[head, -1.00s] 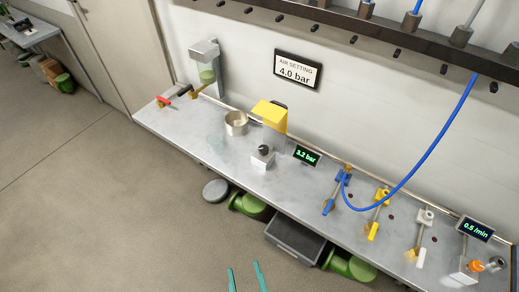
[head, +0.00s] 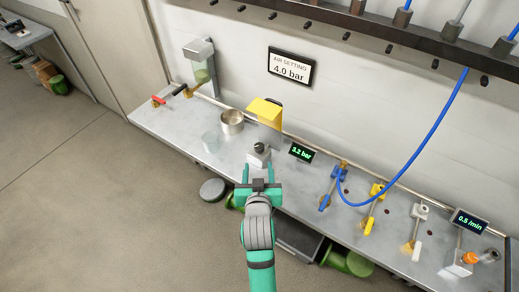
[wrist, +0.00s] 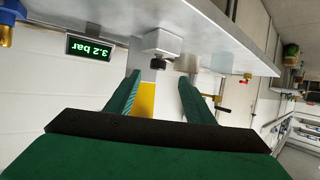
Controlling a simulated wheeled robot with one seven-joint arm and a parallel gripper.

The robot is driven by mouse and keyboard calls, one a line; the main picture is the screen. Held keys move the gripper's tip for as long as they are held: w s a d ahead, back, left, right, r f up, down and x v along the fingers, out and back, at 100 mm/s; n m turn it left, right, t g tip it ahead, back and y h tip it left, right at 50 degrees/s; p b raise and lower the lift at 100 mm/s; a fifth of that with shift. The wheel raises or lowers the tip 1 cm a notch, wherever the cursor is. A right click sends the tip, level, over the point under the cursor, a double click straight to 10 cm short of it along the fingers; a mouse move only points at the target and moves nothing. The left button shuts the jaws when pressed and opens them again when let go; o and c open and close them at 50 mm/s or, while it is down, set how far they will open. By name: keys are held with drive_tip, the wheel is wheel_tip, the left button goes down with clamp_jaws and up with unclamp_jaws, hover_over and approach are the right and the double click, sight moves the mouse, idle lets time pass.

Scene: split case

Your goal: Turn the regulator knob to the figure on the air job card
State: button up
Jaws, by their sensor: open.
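The air job card (head: 291,67) on the wall reads "AIR SETTING 4.0 bar". The regulator knob (head: 259,147) is black and sits on a small pale block on the bench. The display beside it (head: 301,152) reads 3.2 bar. My gripper (head: 259,176) is open and empty, just in front of the regulator at the bench's front edge, apart from the knob. In the wrist view the scene is upside down; the knob (wrist: 161,41) shows beyond and between my open fingers (wrist: 158,84), and the display (wrist: 89,48) is to the left.
A yellow object (head: 264,111) stands behind the regulator. Blue (head: 325,202) and yellow (head: 370,222) valve handles and a blue hose (head: 424,154) are to the right. Bins are under the bench.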

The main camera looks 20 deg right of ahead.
sight(259, 149)
drive_tip(key=x, duration=0.7)
drive_tip(key=r+x, duration=0.1)
drive_tip(key=x, duration=0.3)
drive_tip(key=shift+w+d, duration=0.3)
drive_tip(key=shift+w, duration=0.05)
drive_tip(key=c, duration=1)
